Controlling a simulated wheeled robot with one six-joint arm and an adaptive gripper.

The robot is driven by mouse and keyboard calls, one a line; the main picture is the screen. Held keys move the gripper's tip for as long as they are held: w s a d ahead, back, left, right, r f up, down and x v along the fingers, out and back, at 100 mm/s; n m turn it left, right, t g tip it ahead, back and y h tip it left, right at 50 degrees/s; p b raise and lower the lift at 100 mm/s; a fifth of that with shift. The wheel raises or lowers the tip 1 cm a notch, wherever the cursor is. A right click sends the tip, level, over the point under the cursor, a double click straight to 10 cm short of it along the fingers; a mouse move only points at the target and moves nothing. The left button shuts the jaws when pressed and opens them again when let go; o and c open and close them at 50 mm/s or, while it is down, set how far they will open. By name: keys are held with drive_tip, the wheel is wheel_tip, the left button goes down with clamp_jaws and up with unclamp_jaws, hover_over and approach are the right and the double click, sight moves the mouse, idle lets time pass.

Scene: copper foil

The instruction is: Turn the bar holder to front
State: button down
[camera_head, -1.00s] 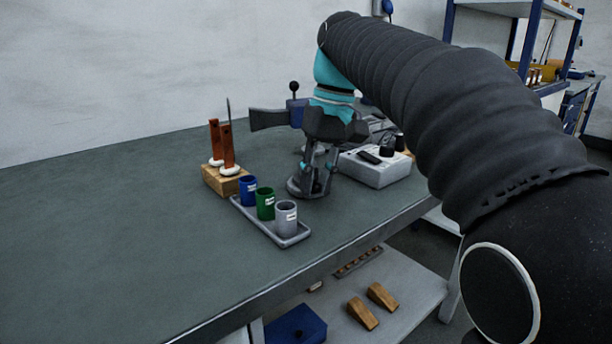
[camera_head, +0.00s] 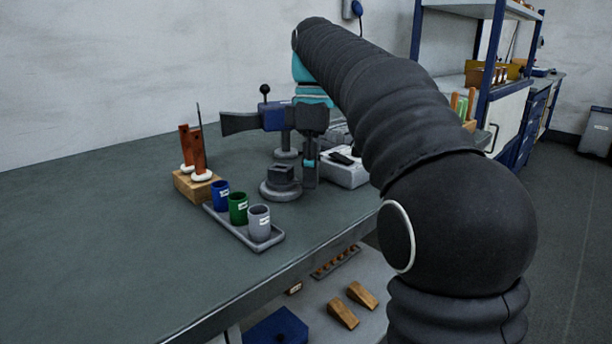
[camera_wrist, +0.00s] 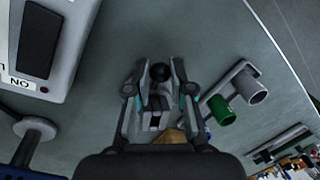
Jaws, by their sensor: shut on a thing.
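The bar holder (camera_head: 280,192) is a dark block on a round grey base, on the bench right of the cup tray. Its block faces the bench's front side in the head view. My gripper (camera_head: 310,180) points down at its right side, seen nearly edge-on, and is shut on part of it. In the wrist view my gripper's fingers (camera_wrist: 160,78) stand either side of a black ball, with the grey slotted bar holder (camera_wrist: 155,118) between them. Which part the pads touch is partly hidden.
A tray (camera_head: 243,238) with blue, green and grey cups stands close left. A wooden block (camera_head: 190,188) holds two red-brown handled tools. A blue device (camera_head: 272,118) on a post and a grey switch box (camera_head: 345,172) are behind. The bench's left part is clear.

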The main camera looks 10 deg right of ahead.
drive_tip(key=n, duration=0.1)
drive_tip(key=w+n, duration=0.1)
drive_tip(key=shift+w+d+n+h, duration=0.2)
drive_tip(key=shift+w+n+h, duration=0.1)
drive_tip(key=shift+n, duration=0.1)
drive_tip(key=w+n, duration=0.1)
drive_tip(key=n, duration=0.2)
drive_tip(key=shift+w+n+h, duration=0.3)
drive_tip(key=shift+w+n, duration=0.05)
drive_tip(key=shift+n, duration=0.05)
drive_tip(key=n, duration=0.1)
drive_tip(key=w+n, duration=0.1)
drive_tip(key=shift+w+a+n+h, duration=0.15)
drive_tip(key=shift+n+h, duration=0.15)
drive_tip(key=shift+w+a+n+h, duration=0.15)
drive_tip(key=shift+w+a+n, duration=0.2)
drive_tip(key=shift+n, duration=0.6)
drive_tip(key=shift+w+a+n+h, duration=0.15)
drive_tip(key=shift+w+n, duration=0.25)
drive_tip(key=shift+n, duration=0.55)
drive_tip(key=c, duration=1)
unclamp_jaws()
drive_tip(key=shift+a, duration=0.1)
drive_tip(key=shift+c, duration=0.2)
drive_tip(key=shift+d, duration=0.2)
